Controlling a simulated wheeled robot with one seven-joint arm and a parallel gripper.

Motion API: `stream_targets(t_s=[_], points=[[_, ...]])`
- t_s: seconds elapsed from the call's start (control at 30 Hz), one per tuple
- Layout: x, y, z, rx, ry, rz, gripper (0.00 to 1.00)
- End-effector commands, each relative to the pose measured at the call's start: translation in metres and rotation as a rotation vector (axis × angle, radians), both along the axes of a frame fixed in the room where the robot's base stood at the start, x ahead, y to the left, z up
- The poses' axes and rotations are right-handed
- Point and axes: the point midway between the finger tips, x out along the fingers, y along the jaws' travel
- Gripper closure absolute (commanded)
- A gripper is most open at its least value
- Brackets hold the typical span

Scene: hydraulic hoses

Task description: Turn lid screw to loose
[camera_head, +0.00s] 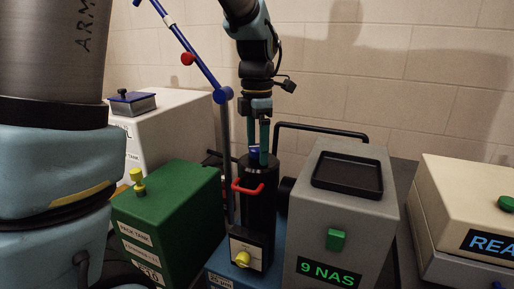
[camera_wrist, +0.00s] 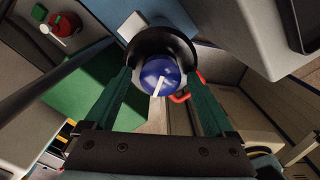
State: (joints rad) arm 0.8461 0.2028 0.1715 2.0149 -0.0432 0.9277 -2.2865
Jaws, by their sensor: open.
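The lid screw (camera_head: 254,151) is a blue knob on top of the black cylinder (camera_head: 259,200). In the wrist view the lid screw (camera_wrist: 158,71) is round and blue with a white line, which points down and slightly left. My gripper (camera_head: 258,150) points straight down over the cylinder, with its green fingers at the knob's height. In the wrist view my open gripper (camera_wrist: 160,78) has one finger on each side of the knob, with a gap on both sides. The knob is partly hidden by the fingers in the head view.
A red handle (camera_head: 248,189) sticks out from the cylinder's front. A grey "9 NAS" box (camera_head: 330,225) with a black tray stands close at right, and a green tank (camera_head: 170,215) at left.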

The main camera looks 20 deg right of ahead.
Motion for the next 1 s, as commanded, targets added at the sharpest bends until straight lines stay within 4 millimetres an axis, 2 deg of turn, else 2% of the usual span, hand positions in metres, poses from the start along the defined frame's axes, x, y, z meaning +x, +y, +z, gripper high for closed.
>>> stream_targets(t_s=[0.53,0.7,1.0], points=[[0.001,0.0,0.091,-0.003,-0.003,0.0,0.11],[0.0,0.0,0.103,-0.001,-0.002,0.0,0.11],[0.0,0.0,0.104,0.0,-0.001,0.0,0.11]])
